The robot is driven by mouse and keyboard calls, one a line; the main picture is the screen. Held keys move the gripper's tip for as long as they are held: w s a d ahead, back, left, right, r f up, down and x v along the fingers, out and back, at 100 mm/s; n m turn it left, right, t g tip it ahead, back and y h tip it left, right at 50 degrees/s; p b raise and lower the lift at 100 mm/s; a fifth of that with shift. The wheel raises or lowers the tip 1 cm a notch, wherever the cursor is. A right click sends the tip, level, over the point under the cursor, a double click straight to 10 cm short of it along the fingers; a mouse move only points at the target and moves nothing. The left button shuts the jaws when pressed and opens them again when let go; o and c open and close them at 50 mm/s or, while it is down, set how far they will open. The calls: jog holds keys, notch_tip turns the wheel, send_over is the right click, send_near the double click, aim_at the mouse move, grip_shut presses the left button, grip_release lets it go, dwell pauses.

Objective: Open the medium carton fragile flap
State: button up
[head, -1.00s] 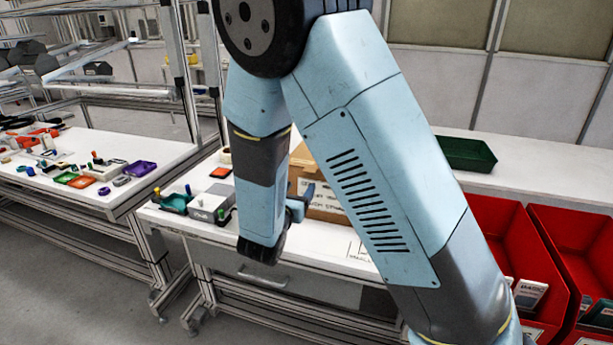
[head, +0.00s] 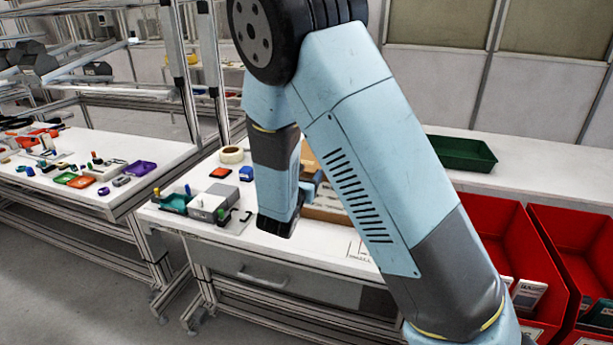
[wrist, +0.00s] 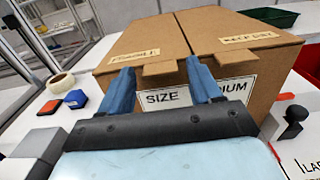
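The brown medium carton (wrist: 205,60) stands on the white table. In the wrist view its front bears a "SIZE MEDIUM" label, partly hidden by my fingers. Its top has two flaps that look closed. The left flap (wrist: 150,36) carries a label that seems to read "FRAGILE" and has a small front tab (wrist: 160,69). The right flap (wrist: 235,28) has another label and tab. My gripper (wrist: 159,68) is open at the carton's front, its blue fingers apart on either side of the left tab; contact cannot be told. In the head view my arm hides most of the carton (head: 328,207).
A tape roll (wrist: 61,82), red and blue blocks and a grey block (wrist: 40,145) lie left of the carton. A dark knobbed object (wrist: 294,118) stands at the right. A green tray (head: 460,152) and red bins (head: 505,240) are farther right.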

grip_shut()
dwell(0.4)
